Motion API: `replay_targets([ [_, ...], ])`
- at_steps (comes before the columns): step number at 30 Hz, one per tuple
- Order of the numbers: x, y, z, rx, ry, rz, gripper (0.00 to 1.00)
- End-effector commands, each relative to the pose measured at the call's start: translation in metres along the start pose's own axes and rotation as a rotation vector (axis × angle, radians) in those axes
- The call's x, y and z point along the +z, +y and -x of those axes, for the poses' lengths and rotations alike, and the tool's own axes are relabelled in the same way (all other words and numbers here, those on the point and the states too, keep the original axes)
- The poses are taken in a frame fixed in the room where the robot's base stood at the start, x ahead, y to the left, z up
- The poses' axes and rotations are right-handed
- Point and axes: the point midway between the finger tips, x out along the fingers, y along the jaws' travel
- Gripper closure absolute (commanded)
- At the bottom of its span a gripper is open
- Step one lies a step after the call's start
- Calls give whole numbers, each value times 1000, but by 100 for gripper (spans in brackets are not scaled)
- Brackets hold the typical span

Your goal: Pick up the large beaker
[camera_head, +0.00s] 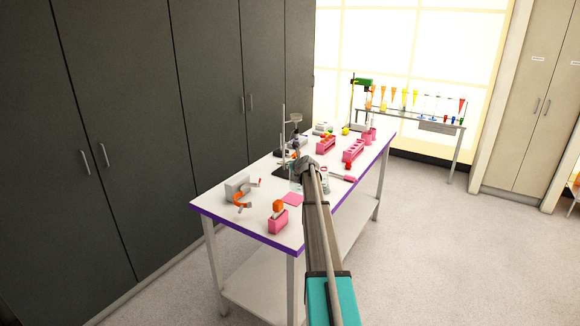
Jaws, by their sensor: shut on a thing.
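My arm reaches out over the white table from the front, and my gripper (305,165) is at its far end, above the middle of the table. A clear glass vessel, seemingly the large beaker (324,182), shows beside and partly behind my arm, just below the gripper. My gripper is shut on it. The arm hides much of the glass and the fingertips. I cannot tell whether the beaker touches the table.
The white table (256,224) has a purple edge. Pink racks (353,151), an orange-topped pink block (278,221), a grey device (237,187) and a metal stand (284,128) crowd it. A shelf (437,126) with colored vessels stands behind. Floor at right is clear.

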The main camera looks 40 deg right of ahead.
Motion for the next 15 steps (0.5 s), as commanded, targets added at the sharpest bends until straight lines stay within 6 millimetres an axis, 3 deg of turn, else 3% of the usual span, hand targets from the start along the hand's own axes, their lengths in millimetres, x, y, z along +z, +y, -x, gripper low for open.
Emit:
replay_targets([
  [7,12,-2,22,0,-1,0,100],
  [15,9,-8,49,-2,-1,-1,100],
])
